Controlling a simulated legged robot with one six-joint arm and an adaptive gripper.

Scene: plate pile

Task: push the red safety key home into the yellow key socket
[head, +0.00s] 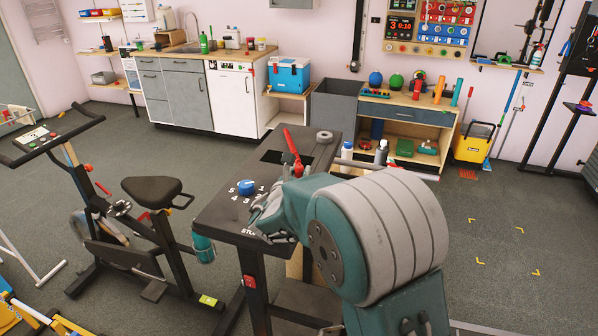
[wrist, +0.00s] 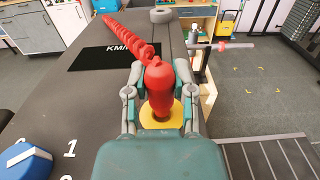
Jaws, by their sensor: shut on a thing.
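The red safety key (wrist: 158,84) stands between the two fingers of my gripper (wrist: 158,97) in the wrist view. The fingers close on it from both sides. The yellow key socket (wrist: 161,121) shows as a round yellow rim behind and below the key's lower end. I cannot tell whether the key's tip is inside it or just above. A red coiled cord (wrist: 127,36) runs from the key toward the far left.
The dark console (head: 220,212) carries a blue dial (head: 246,187) with white numbers left of my gripper; the dial also shows in the wrist view (wrist: 25,160). A grey roll (head: 324,137) lies at the far end. An exercise bike (head: 152,192) stands left.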

